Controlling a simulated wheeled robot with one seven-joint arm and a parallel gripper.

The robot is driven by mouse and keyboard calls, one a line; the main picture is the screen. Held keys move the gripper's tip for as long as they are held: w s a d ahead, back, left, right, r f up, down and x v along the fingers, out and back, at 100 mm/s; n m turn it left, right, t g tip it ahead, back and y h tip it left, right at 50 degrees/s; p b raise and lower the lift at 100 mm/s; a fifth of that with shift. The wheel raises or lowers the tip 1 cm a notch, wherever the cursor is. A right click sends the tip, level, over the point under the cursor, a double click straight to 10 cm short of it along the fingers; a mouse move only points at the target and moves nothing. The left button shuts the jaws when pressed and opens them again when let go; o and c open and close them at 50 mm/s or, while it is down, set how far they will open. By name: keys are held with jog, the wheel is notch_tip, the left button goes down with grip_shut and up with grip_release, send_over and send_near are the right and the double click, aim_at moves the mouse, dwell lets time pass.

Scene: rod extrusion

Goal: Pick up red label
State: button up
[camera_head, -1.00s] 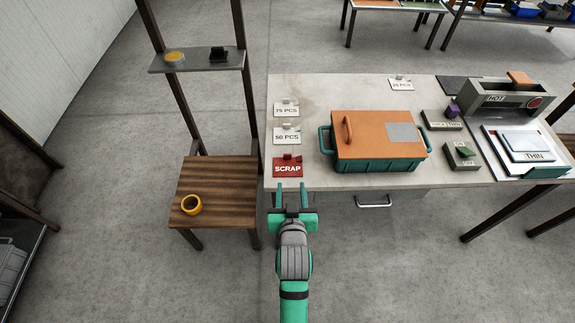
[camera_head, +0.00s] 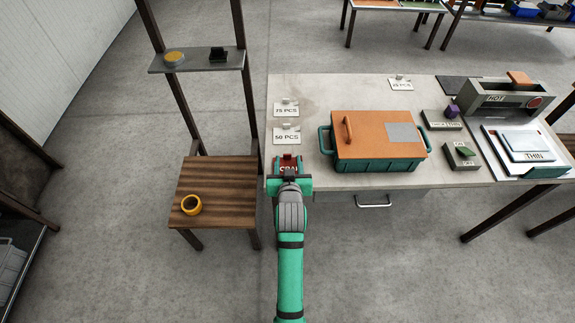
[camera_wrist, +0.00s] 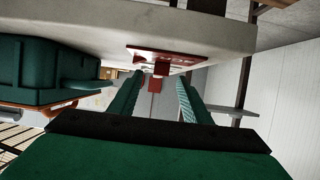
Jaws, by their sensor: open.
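The red SCRAP label (camera_head: 289,169) lies at the front left edge of the workbench, partly hidden by my gripper in the head view. In the wrist view the red label (camera_wrist: 172,55) shows with its red raised tab (camera_wrist: 159,69). My gripper (camera_head: 289,162) is at the label with a finger on each side. In the wrist view the open fingers of my gripper (camera_wrist: 160,76) flank the tab, with room on both sides. Whether they reach far enough to surround it I cannot tell.
The white 50 PCS (camera_head: 286,136) and 75 PCS (camera_head: 286,110) labels lie behind it. A green crate with an orange lid (camera_head: 375,140) stands close to the right.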

aim_at(287, 155)
jog(key=x, duration=0.3)
jog(key=shift+w+a+f, duration=0.1)
jog(key=shift+a, duration=0.05)
grip_shut()
